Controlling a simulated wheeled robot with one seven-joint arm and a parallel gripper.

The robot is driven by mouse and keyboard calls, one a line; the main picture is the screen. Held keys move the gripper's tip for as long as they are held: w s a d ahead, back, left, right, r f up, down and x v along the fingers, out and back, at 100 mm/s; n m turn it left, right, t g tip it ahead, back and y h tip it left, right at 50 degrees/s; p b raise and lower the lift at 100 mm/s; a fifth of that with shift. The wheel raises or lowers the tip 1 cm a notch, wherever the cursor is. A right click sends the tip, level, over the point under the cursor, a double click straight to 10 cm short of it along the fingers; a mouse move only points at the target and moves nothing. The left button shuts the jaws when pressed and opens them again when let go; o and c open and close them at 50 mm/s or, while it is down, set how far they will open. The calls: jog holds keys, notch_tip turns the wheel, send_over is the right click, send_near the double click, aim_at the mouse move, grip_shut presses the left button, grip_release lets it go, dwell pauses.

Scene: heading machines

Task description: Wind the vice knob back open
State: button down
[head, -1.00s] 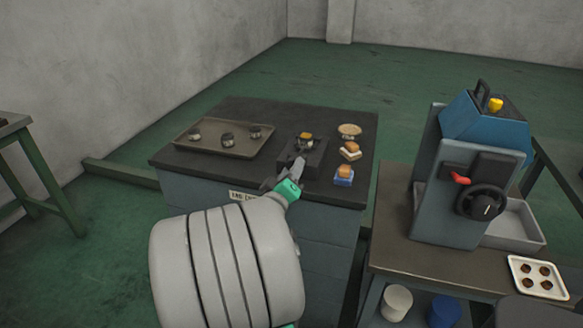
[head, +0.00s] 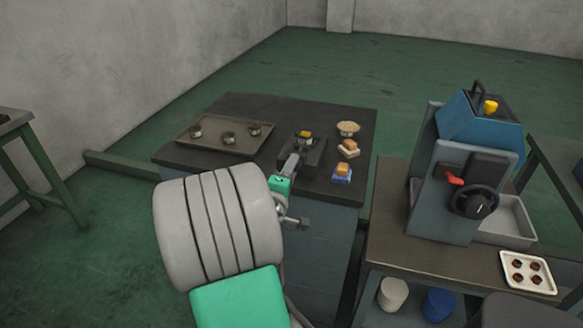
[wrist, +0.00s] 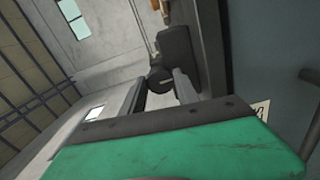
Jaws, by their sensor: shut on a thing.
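The dark vice (head: 316,153) stands near the front edge of the dark bench top, with a small yellow-orange piece (head: 305,133) at its top. My gripper (head: 293,160) reaches the vice's near side. In the wrist view, the dark round vice knob (wrist: 159,75) sits between the tips of my gripper (wrist: 158,86), which is shut on it. A pale line marks the knob's face. The dark vice body (wrist: 174,42) is just beyond the knob. In the head view my fingers and wrist hide the knob, and how far apart the vice jaws stand is too small to tell.
A brown tray (head: 218,149) with several small dark parts lies left of the vice. A shallow bowl (head: 348,128) and small brushes or blocks (head: 342,174) stand close on its right. A blue-grey machine (head: 447,190) is on the right-hand bench.

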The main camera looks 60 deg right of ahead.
dwell(0.4)
jog(key=c, duration=0.9)
grip_release()
jog(key=s+a+b, duration=0.1)
jog(key=a, duration=0.6)
jog(key=shift+a, duration=0.35)
jog(key=shift+s, duration=0.1)
